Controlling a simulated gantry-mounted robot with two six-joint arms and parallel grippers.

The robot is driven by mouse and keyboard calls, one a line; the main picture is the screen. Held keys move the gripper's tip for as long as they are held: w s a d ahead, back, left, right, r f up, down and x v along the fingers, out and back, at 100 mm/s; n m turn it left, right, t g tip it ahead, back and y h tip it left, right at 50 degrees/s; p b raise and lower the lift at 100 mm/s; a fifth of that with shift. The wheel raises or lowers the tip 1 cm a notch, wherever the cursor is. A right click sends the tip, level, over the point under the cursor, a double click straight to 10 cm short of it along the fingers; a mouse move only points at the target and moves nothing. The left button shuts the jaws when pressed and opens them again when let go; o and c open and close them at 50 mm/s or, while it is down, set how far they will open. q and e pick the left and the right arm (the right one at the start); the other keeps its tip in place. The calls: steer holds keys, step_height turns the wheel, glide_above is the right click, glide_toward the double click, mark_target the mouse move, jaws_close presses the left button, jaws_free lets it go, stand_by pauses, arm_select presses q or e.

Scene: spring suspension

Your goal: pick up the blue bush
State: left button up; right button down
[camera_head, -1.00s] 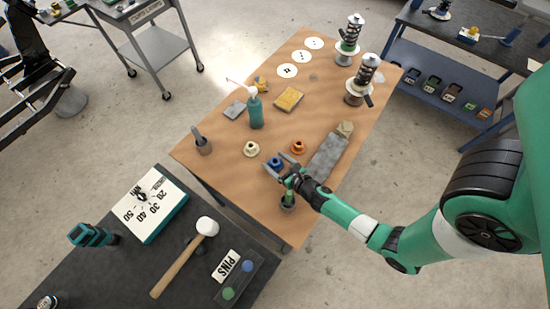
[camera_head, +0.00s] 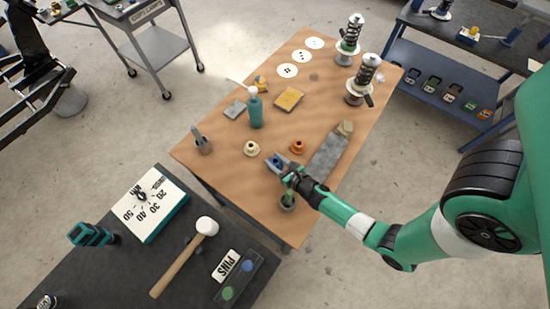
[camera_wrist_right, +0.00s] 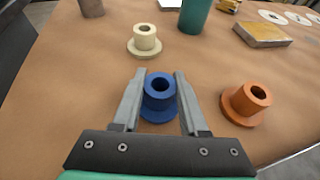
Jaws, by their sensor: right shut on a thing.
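The blue bush (camera_wrist_right: 158,98) is a flanged ring with a hole in its top. It stands upright on the wooden table, between the two fingers of my right gripper (camera_wrist_right: 159,92), which are shut on it. In the head view the blue bush (camera_head: 277,163) is partly hidden by the fingers of my right gripper (camera_head: 279,163). A cream bush (camera_wrist_right: 145,40) stands behind it and an orange bush (camera_wrist_right: 246,103) to its right in the wrist view. My left gripper is not in view.
Two spring assemblies (camera_head: 363,76) stand at the far right.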

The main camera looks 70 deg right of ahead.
mark_target(275, 160)
step_height(275, 160, up, 10)
steer(key=p, duration=1)
steer(key=shift+r, duration=0.1)
